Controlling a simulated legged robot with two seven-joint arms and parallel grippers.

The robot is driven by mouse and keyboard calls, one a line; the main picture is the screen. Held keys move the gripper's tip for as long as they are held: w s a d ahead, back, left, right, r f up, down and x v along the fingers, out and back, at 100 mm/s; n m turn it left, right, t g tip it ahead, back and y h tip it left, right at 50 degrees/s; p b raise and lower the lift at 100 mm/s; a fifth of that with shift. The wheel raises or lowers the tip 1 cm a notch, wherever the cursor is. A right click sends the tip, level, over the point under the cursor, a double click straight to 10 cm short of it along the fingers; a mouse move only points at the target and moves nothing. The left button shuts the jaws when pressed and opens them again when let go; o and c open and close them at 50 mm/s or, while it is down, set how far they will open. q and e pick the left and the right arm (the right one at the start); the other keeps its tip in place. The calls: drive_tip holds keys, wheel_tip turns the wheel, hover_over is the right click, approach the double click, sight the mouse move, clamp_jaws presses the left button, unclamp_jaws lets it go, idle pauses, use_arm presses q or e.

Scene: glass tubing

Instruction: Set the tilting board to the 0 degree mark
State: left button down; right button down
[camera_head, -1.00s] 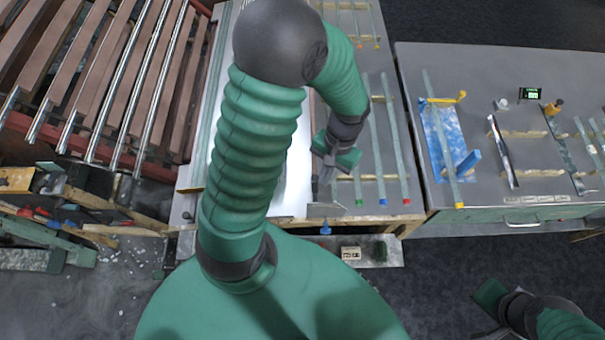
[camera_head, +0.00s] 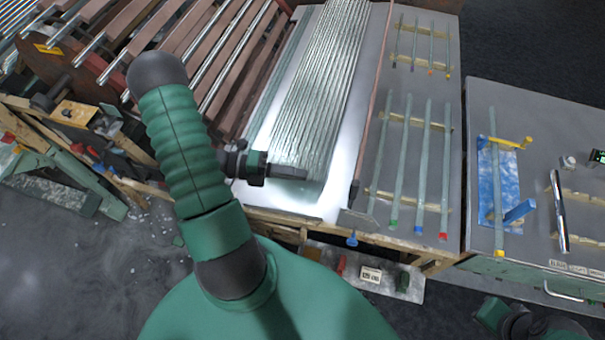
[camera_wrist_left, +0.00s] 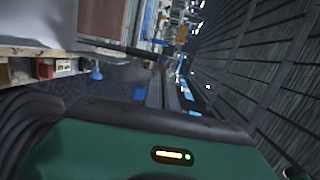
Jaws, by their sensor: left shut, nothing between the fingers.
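The frames do not show clearly which part is the tilting board, and no 0 degree mark can be read. A bright white board (camera_head: 330,200) on the near bench carries a row of ribbed glass tubes (camera_head: 318,95). A small grey plate (camera_head: 357,220) and a blue knob (camera_head: 352,240) sit at the bench's front edge, right of the white board. My left gripper (camera_head: 290,173) is shut and empty over the front end of the glass tubes; its fingers also show in the left wrist view (camera_wrist_left: 168,92). My right gripper (camera_head: 500,318) is partly in view at bottom right, its jaws unclear.
Several glass rods (camera_head: 422,165) with coloured ends lie on wooden strips right of the board. A separate bench (camera_head: 545,120) at right holds a blue panel (camera_head: 511,172). A roller rack (camera_head: 150,50) stands at left. A low shelf (camera_head: 325,258) holds small items.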

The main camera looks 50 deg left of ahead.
use_arm(q)
drive_tip(key=p+x, duration=0.2)
drive_tip(key=x, duration=0.9)
drive_tip(key=shift+w, duration=0.35)
drive_tip(key=shift+d, duration=0.2)
drive_tip(key=shift+w+d+f+p, duration=0.1)
drive_tip(key=shift+w+d+p, duration=0.3)
drive_tip(key=shift+d, duration=0.1)
